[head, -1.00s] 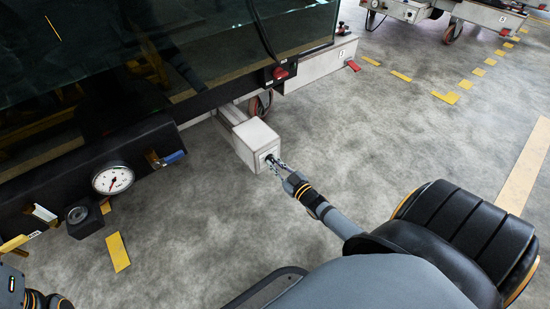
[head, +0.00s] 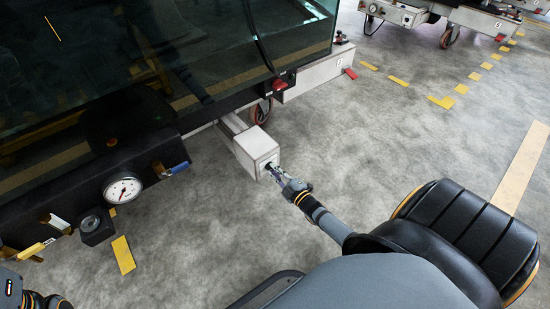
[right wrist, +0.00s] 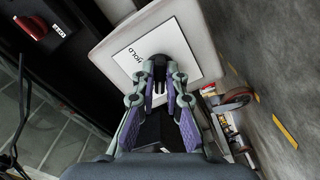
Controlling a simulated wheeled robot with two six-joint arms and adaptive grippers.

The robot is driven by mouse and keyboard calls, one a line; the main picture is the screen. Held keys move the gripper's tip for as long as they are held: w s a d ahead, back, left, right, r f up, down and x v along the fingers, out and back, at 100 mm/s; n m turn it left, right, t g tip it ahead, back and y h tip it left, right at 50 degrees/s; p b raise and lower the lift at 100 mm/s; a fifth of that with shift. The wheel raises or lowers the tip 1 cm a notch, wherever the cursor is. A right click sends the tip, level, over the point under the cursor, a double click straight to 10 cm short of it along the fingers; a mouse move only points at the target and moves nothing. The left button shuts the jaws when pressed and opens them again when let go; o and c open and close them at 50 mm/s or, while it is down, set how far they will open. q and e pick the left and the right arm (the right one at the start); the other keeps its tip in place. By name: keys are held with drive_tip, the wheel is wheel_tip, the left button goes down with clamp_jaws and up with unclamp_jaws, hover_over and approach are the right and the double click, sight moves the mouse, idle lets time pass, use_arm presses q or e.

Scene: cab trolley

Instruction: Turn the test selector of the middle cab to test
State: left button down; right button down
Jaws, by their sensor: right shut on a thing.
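The test selector is a black knob (right wrist: 174,50) on a white plate (right wrist: 132,60) at the end face of a pale grey box (head: 256,150), which juts from the cab's (head: 180,118) lower edge. The word HOLD shows on the plate beside the knob; other lettering is hidden by the fingers. My right gripper (head: 274,170) reaches the box face, and in the right wrist view its fingertips (right wrist: 160,72) are closed about the knob. The knob is mostly hidden in the head view. Only part of my left arm shows at the lower left; its gripper is out of view.
A round gauge (head: 122,189), a blue-handled valve (head: 176,169) and a black block with a dial (head: 95,226) sit along the cab's near edge. A red part (head: 280,86) is above the box. Another trolley (head: 440,14) stands far off. The floor right of the box is clear.

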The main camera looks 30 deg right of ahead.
drive_tip(key=shift+n, duration=0.4)
drive_tip(key=c, duration=1.4)
unclamp_jaws()
drive_tip(key=shift+s, duration=0.1)
drive_tip(key=s, duration=1.1)
drive_tip(key=shift+s+d, duration=0.4)
drive_tip(key=shift+d, duration=0.05)
